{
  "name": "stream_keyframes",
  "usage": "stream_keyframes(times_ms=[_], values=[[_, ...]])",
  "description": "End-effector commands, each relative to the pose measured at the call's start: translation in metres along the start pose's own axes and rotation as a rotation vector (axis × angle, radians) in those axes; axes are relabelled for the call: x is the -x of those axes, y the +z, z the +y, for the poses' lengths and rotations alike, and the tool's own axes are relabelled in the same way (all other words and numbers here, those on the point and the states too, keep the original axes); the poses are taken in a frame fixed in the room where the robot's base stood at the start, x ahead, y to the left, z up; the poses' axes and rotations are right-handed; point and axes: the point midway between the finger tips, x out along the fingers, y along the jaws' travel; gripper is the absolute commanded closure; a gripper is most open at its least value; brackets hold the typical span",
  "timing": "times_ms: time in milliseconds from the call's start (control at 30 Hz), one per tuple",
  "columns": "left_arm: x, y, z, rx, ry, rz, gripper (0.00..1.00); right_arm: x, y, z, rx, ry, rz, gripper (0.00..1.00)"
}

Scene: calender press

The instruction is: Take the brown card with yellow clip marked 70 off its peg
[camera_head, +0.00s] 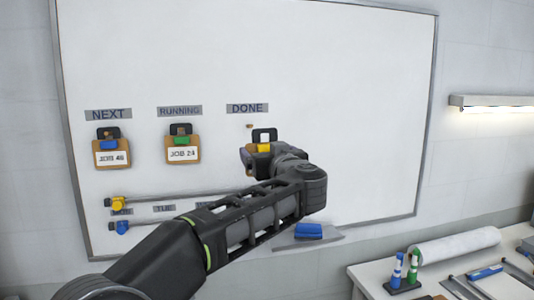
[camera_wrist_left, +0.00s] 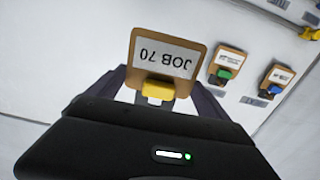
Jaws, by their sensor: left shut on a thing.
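The brown card (camera_wrist_left: 165,46) marked JOB 70 is upside down in the left wrist view, with its yellow clip (camera_wrist_left: 158,90) between the fingers of my left gripper (camera_wrist_left: 157,97). In the head view the yellow clip (camera_head: 264,148) and its black hanger loop (camera_head: 264,134) show at my left gripper (camera_head: 262,152); the wrist hides most of the card. My left gripper is shut on it. A small brown peg (camera_head: 249,126) under the DONE label (camera_head: 247,108) shows bare, up and left of the loop, which looks apart from it. My right gripper is not in view.
Cards JOB 48 (camera_head: 111,153) and JOB 24 (camera_head: 183,150) hang to the left on the whiteboard (camera_head: 350,100). Yellow (camera_head: 118,203) and blue (camera_head: 122,227) pieces sit lower left. A blue eraser (camera_head: 308,230) rests on a ledge. A bench (camera_head: 375,287) holds markers and a paper roll.

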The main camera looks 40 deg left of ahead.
Motion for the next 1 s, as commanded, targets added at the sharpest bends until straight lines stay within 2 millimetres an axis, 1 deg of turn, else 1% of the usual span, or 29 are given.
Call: stream_keyframes(times_ms=[600, 1000], values=[[0.0001, -0.0069, 0.0003, 0.001, 0.000, 0.000, 0.49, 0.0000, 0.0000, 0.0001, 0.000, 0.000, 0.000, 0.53], [0.0010, -0.0073, 0.0003, 0.000, 0.000, 0.000, 0.49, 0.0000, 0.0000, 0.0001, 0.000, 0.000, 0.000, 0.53]])
